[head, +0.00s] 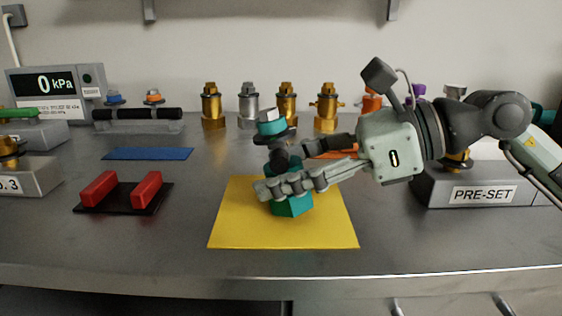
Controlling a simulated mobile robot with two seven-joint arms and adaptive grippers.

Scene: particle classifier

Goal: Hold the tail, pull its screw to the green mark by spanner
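A teal part (292,205) with a hexagonal lower body stands on or just above the yellow mat (235,232). Above it are a dark neck and a teal and silver top (271,122); the whole leans slightly left. My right gripper (275,178) reaches in from the right, with one finger in front of the part and one behind it. The fingers appear closed around its middle and hide part of it. I cannot make out a green mark or clearly identify a spanner. My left gripper is not in view.
Red blocks (147,190) sit on a black plate at left, near a blue mat (148,153). A black bar (137,114) rests on a rack behind. Brass and silver fittings (286,104) line the back. The PRE-SET block (480,194) stands right. The front bench is clear.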

